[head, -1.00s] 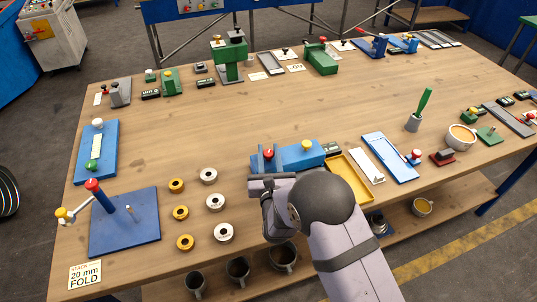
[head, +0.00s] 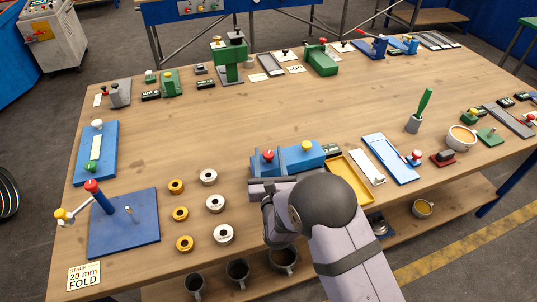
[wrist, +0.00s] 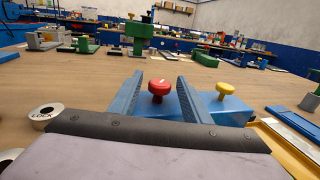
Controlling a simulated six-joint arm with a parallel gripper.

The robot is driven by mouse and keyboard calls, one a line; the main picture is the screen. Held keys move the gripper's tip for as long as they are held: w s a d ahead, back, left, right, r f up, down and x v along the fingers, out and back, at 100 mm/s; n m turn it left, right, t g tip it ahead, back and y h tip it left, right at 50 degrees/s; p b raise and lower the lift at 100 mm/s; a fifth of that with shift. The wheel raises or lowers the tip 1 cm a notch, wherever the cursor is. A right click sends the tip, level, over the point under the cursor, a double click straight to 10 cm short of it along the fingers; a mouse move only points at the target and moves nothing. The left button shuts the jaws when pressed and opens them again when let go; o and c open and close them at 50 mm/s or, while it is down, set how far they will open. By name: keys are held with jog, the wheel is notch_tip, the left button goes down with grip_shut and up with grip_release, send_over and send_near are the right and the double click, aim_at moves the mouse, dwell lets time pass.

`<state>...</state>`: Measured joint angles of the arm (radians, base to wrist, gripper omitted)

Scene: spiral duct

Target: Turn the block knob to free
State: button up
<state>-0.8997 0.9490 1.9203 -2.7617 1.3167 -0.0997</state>
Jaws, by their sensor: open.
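The blue block (head: 298,158) lies on the bench in front of my arm. It carries a red knob (head: 268,156) at its left and a yellow knob (head: 306,145) at its right. My gripper (wrist: 160,78) is open, with blue fingers standing left and right of the red knob (wrist: 159,88) in the wrist view. I see a gap on each side of the knob and cannot tell its depth between the fingers. The yellow knob (wrist: 225,90) stands outside the right finger. My gripper hides the near face of the block in the head view.
A yellow tray (head: 366,187) lies right of the block, beside a blue-edged plate (head: 390,157). Several ring pieces lie to the left, including a white one (head: 209,177). The bench middle is clear.

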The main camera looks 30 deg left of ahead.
aim_at(269, 158)
jog(key=shift+b+v, duration=0.95)
jog(key=shift+v, duration=2.25)
jog(key=shift+o, duration=0.2)
